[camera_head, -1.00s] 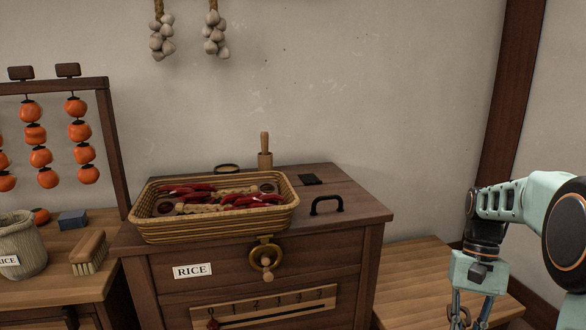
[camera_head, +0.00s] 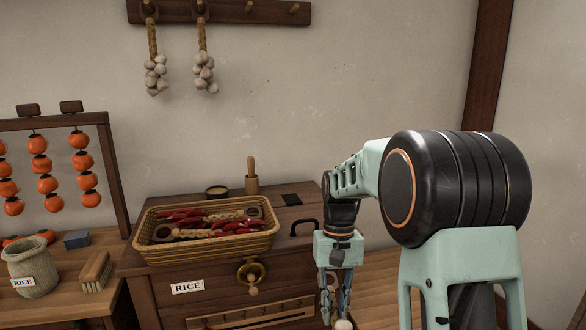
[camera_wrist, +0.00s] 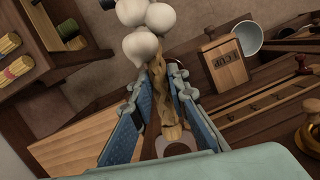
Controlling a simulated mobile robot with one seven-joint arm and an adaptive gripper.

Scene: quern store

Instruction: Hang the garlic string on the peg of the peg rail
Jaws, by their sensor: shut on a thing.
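My gripper (camera_head: 336,298) is low in front of the rice chest's right side, below the rail. It is shut on a garlic string. In the wrist view the string's braid (camera_wrist: 176,92) runs between the fingers of my gripper (camera_wrist: 163,98), with white bulbs (camera_wrist: 142,45) beyond the fingertips. A pale ring shows at the braid's near end. In the head view only one bulb (camera_head: 343,324) shows clearly, at the bottom edge. The dark peg rail (camera_head: 225,11) is high on the wall. Two garlic strings (camera_head: 156,75) hang from its left pegs; the two right pegs (camera_head: 249,6) are bare.
A wicker basket (camera_head: 165,260) of chillies and braids sits on the rice chest (camera_head: 300,232), with a wooden pestle-like piece behind it. A rack of orange fruit (camera_head: 100,118) stands left. The wall below the bare pegs is clear.

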